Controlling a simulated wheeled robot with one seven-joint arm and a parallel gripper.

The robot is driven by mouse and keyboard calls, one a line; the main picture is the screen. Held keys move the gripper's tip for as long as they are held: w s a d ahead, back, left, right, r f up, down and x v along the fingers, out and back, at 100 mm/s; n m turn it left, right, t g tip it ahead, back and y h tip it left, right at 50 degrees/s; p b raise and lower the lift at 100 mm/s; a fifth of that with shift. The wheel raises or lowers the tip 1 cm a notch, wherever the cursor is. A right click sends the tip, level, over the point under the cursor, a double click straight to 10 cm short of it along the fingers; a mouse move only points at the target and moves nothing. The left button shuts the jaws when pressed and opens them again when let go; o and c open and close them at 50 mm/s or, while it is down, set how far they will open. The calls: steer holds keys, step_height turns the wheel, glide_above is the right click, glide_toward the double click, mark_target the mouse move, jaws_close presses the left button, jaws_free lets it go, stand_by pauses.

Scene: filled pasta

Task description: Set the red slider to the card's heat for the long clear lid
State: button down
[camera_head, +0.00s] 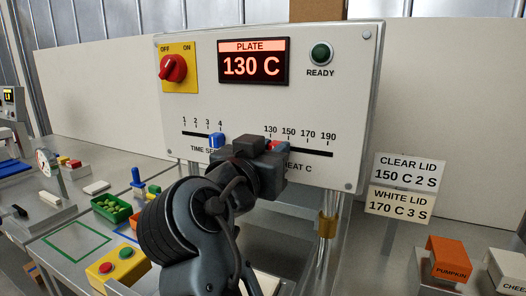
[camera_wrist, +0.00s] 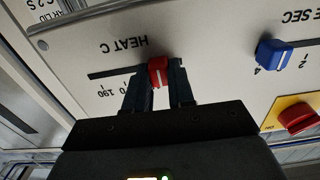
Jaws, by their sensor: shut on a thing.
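The red slider (camera_head: 273,145) sits on the heat slot of the white panel (camera_head: 345,60), near the 130 mark. In the wrist view, the red slider (camera_wrist: 158,71) stands between the two fingers of my gripper (camera_wrist: 160,80), which is shut on it. My gripper (camera_head: 269,150) partly covers the slider in the head view. The clear lid card (camera_head: 407,170) reads 150 C, 2 S. The plate display (camera_head: 252,65) reads 130 C. I cannot make out the long clear lid itself.
The blue time slider (camera_head: 216,140) is left of my gripper, near 4. The white lid card (camera_head: 400,204) reads 170 C, 3 S. A red knob (camera_head: 173,68) is at the panel's upper left. The heat slot (camera_head: 315,153) is clear toward 190.

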steer(key=shift+s+d, duration=0.3)
steer(key=shift+d, duration=0.5)
steer(key=c, duration=1)
jaws_free()
steer(key=shift+o, duration=0.2)
steer(key=b+v, duration=0.2)
steer(key=v, duration=0.6)
